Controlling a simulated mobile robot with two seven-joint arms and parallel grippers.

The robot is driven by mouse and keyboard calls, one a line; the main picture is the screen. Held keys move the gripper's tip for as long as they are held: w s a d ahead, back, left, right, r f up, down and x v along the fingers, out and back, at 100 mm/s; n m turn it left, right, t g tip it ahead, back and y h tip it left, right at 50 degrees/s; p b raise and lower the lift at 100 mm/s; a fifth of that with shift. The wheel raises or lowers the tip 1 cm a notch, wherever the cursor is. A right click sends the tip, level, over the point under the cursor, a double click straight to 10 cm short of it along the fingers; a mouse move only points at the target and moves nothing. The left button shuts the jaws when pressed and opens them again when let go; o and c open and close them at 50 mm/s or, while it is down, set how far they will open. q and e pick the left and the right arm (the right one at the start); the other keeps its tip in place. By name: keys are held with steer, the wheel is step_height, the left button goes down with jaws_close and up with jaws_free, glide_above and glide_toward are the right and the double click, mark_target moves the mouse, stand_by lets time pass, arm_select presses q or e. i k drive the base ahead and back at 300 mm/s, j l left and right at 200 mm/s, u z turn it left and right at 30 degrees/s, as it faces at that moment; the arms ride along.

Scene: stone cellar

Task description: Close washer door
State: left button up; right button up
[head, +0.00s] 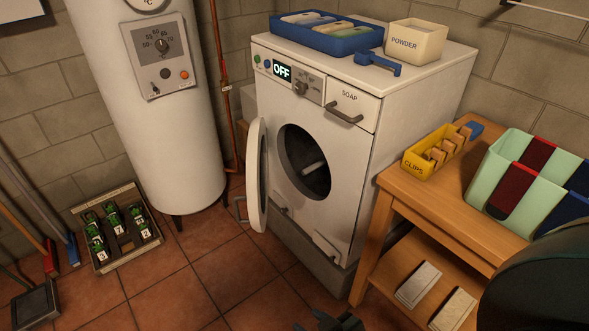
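The white washer (335,210) stands in the middle of the head view, and its panel reads OFF. Its round door (257,180) stands wide open on the left side of the front, seen nearly edge-on. A grey handle (239,208) sticks out from the door's left side. The dark drum opening (305,162) is uncovered. My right gripper (335,322) shows only in part at the bottom edge, low in front of the washer and well apart from the door. Its fingers are cut off, so its opening cannot be told. My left gripper is out of view.
A wooden table (440,220) with a yellow clips box (437,150) stands close on the washer's right. A white boiler (160,110) stands behind left. A tray of green-topped items (115,228) lies on the floor left. The tiled floor (200,280) before the door is clear.

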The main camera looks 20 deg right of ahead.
mark_target(256, 198)
steer(key=j+z, duration=0.35)
steer(key=i+j+z, duration=0.1)
steer(key=z, duration=0.25)
steer(key=j+z, duration=0.5)
steer(key=j, duration=0.25)
steer(key=k+j+z, duration=0.1)
steer(key=j, duration=0.2)
steer(key=k+j+z, duration=0.15)
steer(key=j, duration=0.5)
steer(key=k+j, duration=0.15)
steer(key=j, duration=0.25)
steer(key=i+j, duration=0.15)
steer(key=i, duration=0.2)
steer(key=i+j+u, duration=0.15)
steer(key=i, duration=0.25)
